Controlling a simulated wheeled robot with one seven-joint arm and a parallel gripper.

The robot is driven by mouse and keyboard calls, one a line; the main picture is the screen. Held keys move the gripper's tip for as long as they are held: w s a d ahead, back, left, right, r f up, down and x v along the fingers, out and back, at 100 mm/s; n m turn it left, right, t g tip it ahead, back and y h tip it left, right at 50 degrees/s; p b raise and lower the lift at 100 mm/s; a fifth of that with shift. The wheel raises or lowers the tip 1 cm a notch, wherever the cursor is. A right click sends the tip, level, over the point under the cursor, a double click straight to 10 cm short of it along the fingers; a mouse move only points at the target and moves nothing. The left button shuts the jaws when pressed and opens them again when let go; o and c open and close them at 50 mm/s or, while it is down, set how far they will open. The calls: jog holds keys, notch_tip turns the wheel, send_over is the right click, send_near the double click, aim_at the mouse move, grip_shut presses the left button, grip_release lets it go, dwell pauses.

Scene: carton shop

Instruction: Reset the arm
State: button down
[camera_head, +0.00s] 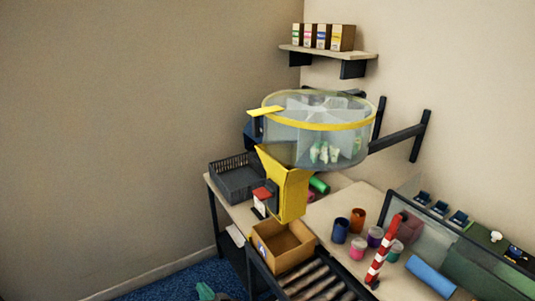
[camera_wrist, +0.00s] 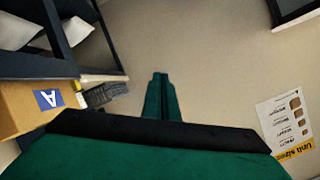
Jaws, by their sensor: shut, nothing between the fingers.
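My gripper (camera_wrist: 160,78) shows in the wrist view as dark green fingers pressed together, with nothing between them. It points out over a plain beige surface and touches nothing that I can see. The wide green and black gripper body fills the bottom of that view. In the head view a small patch of green shows at the bottom edge, over the blue floor; I cannot tell whether it is my gripper. The rest of my arm is out of view.
An open carton (camera_head: 283,246) stands by a roller track (camera_head: 318,281), under a yellow chute (camera_head: 286,185) and a clear round hopper (camera_head: 315,132). A dark basket (camera_head: 237,180) and several cups stand nearby. The wrist view shows a carton marked A (camera_wrist: 22,108) and a poster (camera_wrist: 285,125).

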jog(key=s+d+f+m+t+h, duration=0.1)
jog(key=s+d+f+m+h, duration=0.15)
jog(key=s, duration=0.55)
jog(key=s+d+f+m+t+h, duration=0.1)
jog(key=s+d+f+h, duration=0.1)
jog(key=s+d, duration=0.35)
jog(key=s+d+f+m+t+h, duration=0.2)
jog(key=s, duration=0.7)
jog(key=s+d+r+n+h, duration=0.1)
jog(key=s+d+r+n, duration=0.1)
jog(key=s, duration=0.6)
jog(key=s+d+r+n+h, duration=0.1)
jog(key=s+d+r+n, duration=0.1)
jog(key=s+d+r, duration=0.2)
jog(key=s+d, duration=0.3)
jog(key=s, duration=0.1)
jog(key=shift+s+d+r+t, duration=0.3)
jog(key=shift+s, duration=0.05)
jog(key=shift+s+n, duration=0.1)
jog(key=shift+n, duration=0.15)
